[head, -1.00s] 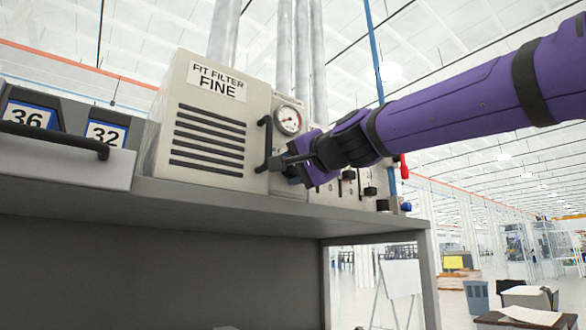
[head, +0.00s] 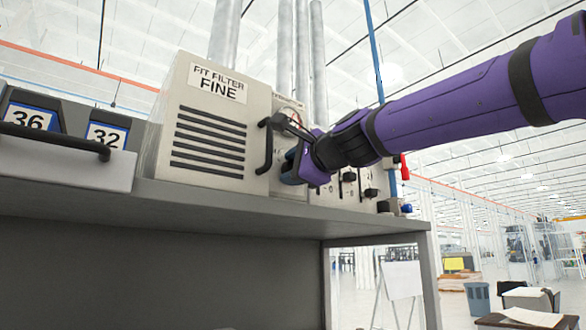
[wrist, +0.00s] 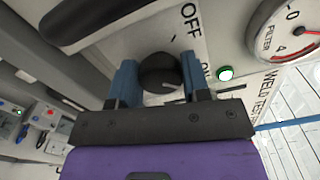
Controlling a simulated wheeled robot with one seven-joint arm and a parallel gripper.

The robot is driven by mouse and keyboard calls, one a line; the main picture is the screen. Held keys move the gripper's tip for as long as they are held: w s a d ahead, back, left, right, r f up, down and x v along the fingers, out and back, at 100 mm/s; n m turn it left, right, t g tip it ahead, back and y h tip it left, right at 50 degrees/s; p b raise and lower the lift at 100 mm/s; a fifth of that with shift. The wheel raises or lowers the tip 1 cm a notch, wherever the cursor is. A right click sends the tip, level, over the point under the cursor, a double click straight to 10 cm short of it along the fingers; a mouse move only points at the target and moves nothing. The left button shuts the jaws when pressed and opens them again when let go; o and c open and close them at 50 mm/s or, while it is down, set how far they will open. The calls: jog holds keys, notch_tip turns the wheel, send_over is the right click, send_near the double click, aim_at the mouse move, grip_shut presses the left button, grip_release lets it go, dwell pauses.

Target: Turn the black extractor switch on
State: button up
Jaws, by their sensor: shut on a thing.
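The black extractor switch (wrist: 158,72) is a round knob on the pale panel, seen in the wrist view between my blue fingertips. "OFF" is printed above and right of it, and a partly covered "ON" label (wrist: 206,73) is to its right. A thin pale mark on the knob points roughly right, towards the ON side. My gripper (wrist: 157,82) is shut on the knob, one finger on each side. In the head view my gripper (head: 292,155) is at the panel front and hides the knob.
A bright green lamp (wrist: 226,73) and a filter gauge (wrist: 290,30) are right of the knob. A black handle (head: 265,145) on the "FIT FILTER FINE" box (head: 210,125) is close to my gripper. Below is a grey shelf (head: 230,205). More black knobs (head: 370,192) are to the right.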

jog(key=shift+m, duration=0.3)
jog(key=shift+f, duration=0.1)
jog(key=o, duration=0.9)
jog(key=shift+o, duration=0.2)
jog(key=v, duration=1)
jog(key=shift+s+d, duration=0.3)
